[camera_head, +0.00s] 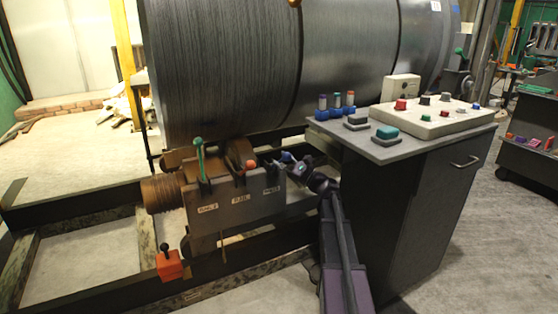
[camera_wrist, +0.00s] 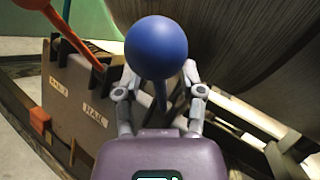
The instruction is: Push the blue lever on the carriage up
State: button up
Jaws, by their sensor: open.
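In the wrist view the knob sits between and just beyond my fingertips. Whether the fingers touch it I cannot tell. My gripper (camera_wrist: 159,78) is open, one finger on each side of the stem. In the head view the small blue knob (camera_head: 286,157) is at the right end of the grey carriage (camera_head: 235,212), with my gripper (camera_head: 293,167) right beside it. The lower end of the blue lever's stem is hidden.
A green-handled lever (camera_head: 199,148) and a red-knobbed lever (camera_head: 250,165) stand left of the blue one. A large drum (camera_head: 240,65) rises behind the carriage. A control cabinet (camera_head: 400,220) stands close on the right. An orange box with a black-knobbed lever (camera_head: 169,265) is at lower left.

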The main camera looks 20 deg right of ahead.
grip_shut()
jog(key=shift+a, duration=0.55)
jog(key=shift+d+r, duration=0.1)
jog(key=shift+d, duration=0.55)
